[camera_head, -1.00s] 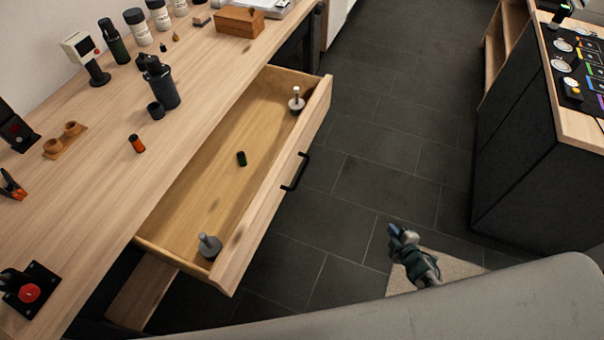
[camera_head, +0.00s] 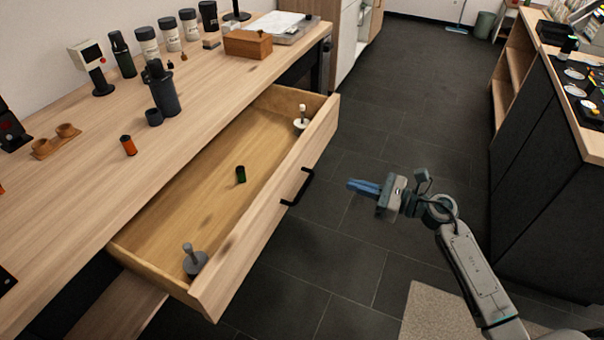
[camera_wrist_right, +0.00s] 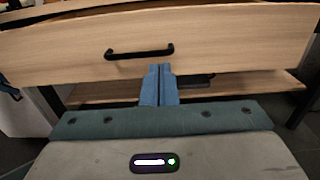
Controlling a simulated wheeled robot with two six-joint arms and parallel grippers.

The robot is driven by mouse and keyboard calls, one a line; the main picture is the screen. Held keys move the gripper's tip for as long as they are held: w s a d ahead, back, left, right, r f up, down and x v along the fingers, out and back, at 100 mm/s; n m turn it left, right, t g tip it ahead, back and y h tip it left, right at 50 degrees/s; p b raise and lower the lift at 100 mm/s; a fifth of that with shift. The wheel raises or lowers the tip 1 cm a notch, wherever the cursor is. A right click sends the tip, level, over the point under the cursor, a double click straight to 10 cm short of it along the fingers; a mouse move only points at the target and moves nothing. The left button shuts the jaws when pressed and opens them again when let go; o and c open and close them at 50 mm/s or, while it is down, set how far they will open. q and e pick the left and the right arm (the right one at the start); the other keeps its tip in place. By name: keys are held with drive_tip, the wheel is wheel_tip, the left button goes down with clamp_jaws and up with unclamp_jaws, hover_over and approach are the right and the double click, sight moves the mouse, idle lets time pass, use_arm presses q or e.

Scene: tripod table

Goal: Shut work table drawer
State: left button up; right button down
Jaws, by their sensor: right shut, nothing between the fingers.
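The work table drawer (camera_head: 262,230) is pulled out, with its wooden front facing my right arm. It has a black bar handle (camera_head: 299,187). Inside lie a grey tamper-like piece (camera_head: 195,262), a small dark cylinder with a green end (camera_head: 241,174) and a light knobbed piece (camera_head: 302,121). My right gripper (camera_head: 362,187) is shut and empty, with blue fingers pointing at the drawer front, apart from it to the right of the handle. In the right wrist view the fingers (camera_wrist_right: 159,84) show just below the handle (camera_wrist_right: 139,51). My left gripper is out of view.
The wooden table top (camera_head: 75,204) holds a black grinder (camera_head: 162,92), an orange-topped cylinder (camera_head: 128,145), several jars and a wooden box (camera_head: 247,43). A dark counter (camera_head: 545,175) stands on the right. The tiled floor (camera_head: 400,120) between is open.

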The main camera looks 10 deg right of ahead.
sight(299, 167)
drive_tip(key=p+x, duration=0.1)
drive_tip(key=x, duration=1.1)
drive_tip(key=shift+w+a, duration=0.15)
drive_tip(key=shift+a, duration=0.1)
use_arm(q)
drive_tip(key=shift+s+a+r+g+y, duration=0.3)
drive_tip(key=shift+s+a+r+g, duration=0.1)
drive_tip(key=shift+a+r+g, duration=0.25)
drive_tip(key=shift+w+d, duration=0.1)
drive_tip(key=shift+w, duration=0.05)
